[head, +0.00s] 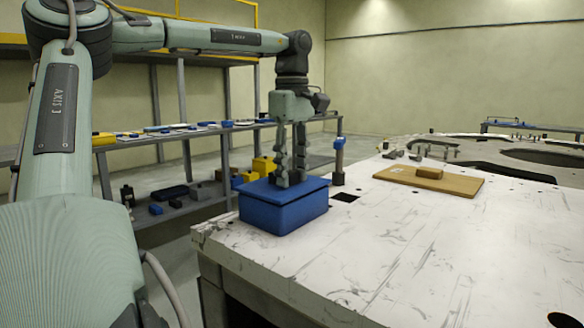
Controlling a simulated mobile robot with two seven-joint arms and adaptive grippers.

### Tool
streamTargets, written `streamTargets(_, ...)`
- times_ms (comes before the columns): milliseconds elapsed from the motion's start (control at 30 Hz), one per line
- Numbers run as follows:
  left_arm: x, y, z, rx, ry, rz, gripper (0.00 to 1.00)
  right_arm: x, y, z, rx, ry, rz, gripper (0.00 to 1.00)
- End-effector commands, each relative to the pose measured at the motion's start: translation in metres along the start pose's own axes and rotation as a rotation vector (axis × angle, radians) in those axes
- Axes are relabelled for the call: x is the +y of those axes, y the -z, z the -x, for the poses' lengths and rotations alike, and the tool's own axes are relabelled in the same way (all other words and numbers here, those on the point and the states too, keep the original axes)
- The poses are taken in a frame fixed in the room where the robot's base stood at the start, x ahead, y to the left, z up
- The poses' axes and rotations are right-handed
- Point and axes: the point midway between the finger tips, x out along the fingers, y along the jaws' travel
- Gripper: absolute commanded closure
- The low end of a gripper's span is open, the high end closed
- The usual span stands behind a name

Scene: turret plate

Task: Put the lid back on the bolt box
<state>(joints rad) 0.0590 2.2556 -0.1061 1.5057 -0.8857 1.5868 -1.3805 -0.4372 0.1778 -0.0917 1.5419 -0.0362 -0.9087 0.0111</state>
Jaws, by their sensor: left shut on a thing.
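The blue bolt box (283,216) stands on the near left corner of the white plate. Its flat blue lid (262,189) lies over the top of the box, covering the opening. I cannot tell whether the lid is fully seated or a hair above the rim. My left gripper (287,181) points straight down at the middle of the lid, its fingers shut on the lid. The part of the lid between the fingertips is hidden. My right gripper is out of view.
A wooden board (462,187) with a small wooden block (429,173) lies to the right on the plate (400,255). A blue-topped post (339,160) stands just behind the box. Shelves (115,145) with parts stand at left. The plate's front is clear.

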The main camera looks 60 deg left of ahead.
Motion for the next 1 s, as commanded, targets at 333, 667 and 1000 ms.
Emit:
streamTargets(333,0.0,0.0,-0.004,0.0,-0.001,0.0,0.4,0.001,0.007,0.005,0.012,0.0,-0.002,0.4)
streamTargets(667,0.0,0.0,0.001,0.002,-0.001,0.0,0.4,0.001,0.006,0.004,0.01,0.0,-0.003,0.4)
streamTargets(1000,0.001,0.001,0.064,0.003,-0.002,0.002,0.4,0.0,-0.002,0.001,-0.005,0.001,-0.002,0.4)
